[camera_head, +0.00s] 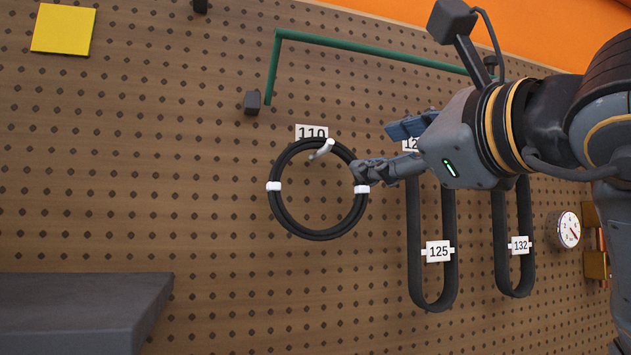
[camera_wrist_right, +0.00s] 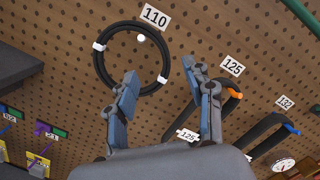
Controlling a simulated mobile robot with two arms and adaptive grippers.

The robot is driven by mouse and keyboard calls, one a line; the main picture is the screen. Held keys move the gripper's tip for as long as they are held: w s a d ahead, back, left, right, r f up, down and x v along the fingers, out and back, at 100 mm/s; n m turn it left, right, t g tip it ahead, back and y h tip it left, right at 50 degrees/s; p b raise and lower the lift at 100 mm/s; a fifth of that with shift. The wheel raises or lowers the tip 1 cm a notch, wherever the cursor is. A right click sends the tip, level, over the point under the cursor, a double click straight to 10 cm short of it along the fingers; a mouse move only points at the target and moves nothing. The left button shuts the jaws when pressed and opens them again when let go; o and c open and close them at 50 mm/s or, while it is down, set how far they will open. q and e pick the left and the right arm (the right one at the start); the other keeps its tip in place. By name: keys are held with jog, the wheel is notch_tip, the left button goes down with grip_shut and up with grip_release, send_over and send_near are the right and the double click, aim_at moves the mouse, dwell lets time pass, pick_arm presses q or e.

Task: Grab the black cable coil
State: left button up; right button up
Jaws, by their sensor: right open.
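The black cable coil (camera_head: 312,233) is a round ring with white bands on its left and right sides. It hangs on a pale peg (camera_head: 321,150) under the label 110. My right gripper (camera_head: 374,150) is at the coil's right side, with its fingers spread. One finger overlaps the right band in the head view; I cannot tell whether it touches. In the right wrist view the coil (camera_wrist_right: 98,66) is ahead and to the left, and its right rim shows between the fingertips of the open gripper (camera_wrist_right: 164,75). My left gripper is out of view.
Long black loops labelled 125 (camera_head: 414,270) and 132 (camera_head: 499,262) hang to the right. A green bar (camera_head: 370,48) runs above on the brown pegboard (camera_head: 180,180). A dark ledge (camera_head: 80,300) is at lower left. A gauge (camera_head: 569,230) is at right.

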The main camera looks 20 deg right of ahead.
aim_at(345, 155)
jog(key=w, duration=0.1)
jog(key=w+p, duration=0.1)
jog(key=w, duration=0.2)
jog(key=shift+w+a+r+p, duration=0.15)
jog(key=shift+a+r+p, duration=0.15)
jog(key=shift+a+r, duration=0.05)
jog(key=w+p, duration=0.2)
jog(key=w, duration=0.1)
jog(key=shift+a+r+p, duration=0.2)
jog(key=shift+r+p, duration=0.15)
jog(key=shift+w+a+p, duration=0.1)
jog(key=shift+w+p, duration=0.6)
jog(key=shift+w, duration=0.4)
jog(key=shift+w+f, duration=0.1)
jog(key=shift+w, duration=0.4)
jog(key=shift+a, duration=0.1)
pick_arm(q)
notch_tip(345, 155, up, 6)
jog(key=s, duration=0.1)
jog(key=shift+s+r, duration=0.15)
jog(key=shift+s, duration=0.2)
pick_arm(e)
jog(key=shift+s, duration=0.15)
grip_shut()
